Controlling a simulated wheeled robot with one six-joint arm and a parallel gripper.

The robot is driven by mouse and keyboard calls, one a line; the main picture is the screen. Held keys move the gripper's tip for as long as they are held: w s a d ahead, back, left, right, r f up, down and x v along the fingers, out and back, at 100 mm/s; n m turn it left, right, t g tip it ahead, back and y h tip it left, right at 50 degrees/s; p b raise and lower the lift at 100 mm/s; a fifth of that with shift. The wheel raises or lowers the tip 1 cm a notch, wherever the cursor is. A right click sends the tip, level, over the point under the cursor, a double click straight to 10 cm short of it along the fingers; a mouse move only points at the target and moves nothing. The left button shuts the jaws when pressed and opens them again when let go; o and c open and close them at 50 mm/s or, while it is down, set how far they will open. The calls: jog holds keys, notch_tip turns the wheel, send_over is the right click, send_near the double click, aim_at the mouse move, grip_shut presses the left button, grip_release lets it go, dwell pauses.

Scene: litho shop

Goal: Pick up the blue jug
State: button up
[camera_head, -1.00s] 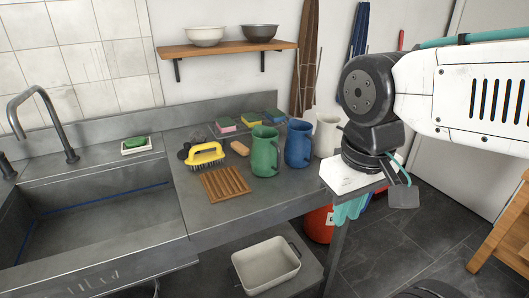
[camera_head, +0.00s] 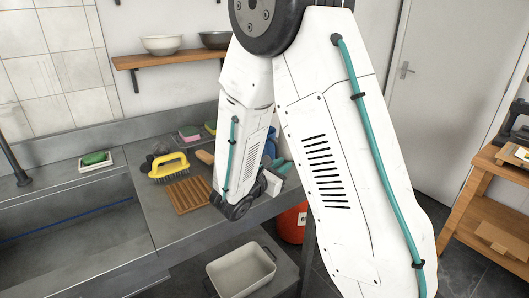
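My arm stands in front of the place where the jugs are, so most of them is hidden. A narrow strip of blue, probably the blue jug (camera_head: 270,143), shows just right of my white forearm. The green jug and the pale jug cannot be made out. My gripper (camera_head: 273,180) is low near the counter's right end, mostly hidden by my own arm. Its fingers are not clear, and I cannot tell whether it touches the jug.
A yellow-handled brush (camera_head: 167,166) and a slatted wooden rack (camera_head: 187,194) lie on the steel counter (camera_head: 150,222). Sponges (camera_head: 189,133) lie behind. The sink (camera_head: 65,240) is at left. A pale basin (camera_head: 241,271) is below. A wooden stand (camera_head: 480,205) is at right.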

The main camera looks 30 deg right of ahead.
aim_at(265, 150)
jog(key=w+f+n+t, duration=0.1)
jog(key=w+a+f+n+t, duration=0.1)
jog(key=f, duration=0.1)
jog(key=w+a+f+n+t+y, duration=0.1)
jog(key=n, duration=0.1)
jog(key=shift+w+a+f, duration=0.1)
jog(key=shift+w+f, duration=0.1)
jog(key=shift+w, duration=0.2)
jog(key=shift+w+f+t, duration=0.1)
jog(key=shift+w+t, duration=0.15)
jog(key=shift+t, duration=0.15)
jog(key=x, duration=0.7)
jog(key=shift+d, duration=0.2)
grip_shut()
